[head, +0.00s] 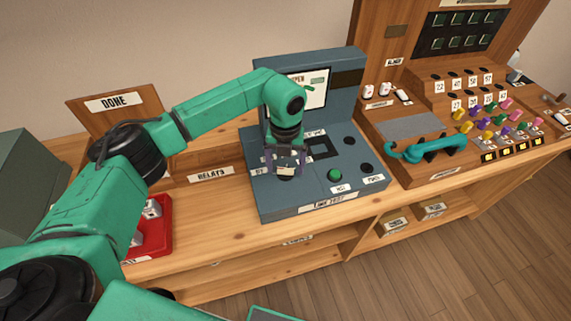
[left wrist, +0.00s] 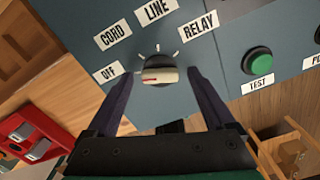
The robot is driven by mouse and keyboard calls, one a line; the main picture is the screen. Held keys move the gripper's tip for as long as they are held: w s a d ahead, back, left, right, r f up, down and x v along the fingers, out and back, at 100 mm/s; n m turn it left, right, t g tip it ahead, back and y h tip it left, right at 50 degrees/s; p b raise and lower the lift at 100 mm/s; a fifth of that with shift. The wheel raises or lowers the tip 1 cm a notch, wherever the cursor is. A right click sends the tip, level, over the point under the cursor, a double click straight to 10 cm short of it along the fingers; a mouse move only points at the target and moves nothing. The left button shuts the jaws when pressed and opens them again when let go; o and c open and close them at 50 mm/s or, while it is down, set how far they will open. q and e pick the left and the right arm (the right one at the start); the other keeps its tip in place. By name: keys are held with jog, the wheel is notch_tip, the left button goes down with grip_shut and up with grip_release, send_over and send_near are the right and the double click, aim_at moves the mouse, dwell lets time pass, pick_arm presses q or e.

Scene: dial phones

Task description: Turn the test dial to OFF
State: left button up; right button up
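The test dial (left wrist: 159,75) is a cream bar knob on the blue-grey test box (head: 345,185). In the left wrist view its red mark lies on the left half, toward the OFF label (left wrist: 105,73). The CORD (left wrist: 112,36), LINE (left wrist: 155,11) and RELAY (left wrist: 199,25) labels arc around it. My right gripper is not in view.
A green TEST button (head: 334,175) sits right of the dial. A red tray (head: 163,235) with white pieces stands at the left. A teal handset (head: 425,149) and a board of coloured plugs (head: 490,120) are at the right. Bare wooden bench (head: 225,215) lies left of the box.

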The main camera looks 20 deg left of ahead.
aim_at(285, 169)
pick_arm(q)
notch_tip(285, 169, up, 14)
jog(key=b, duration=0.2)
jog(key=shift+r, duration=0.25)
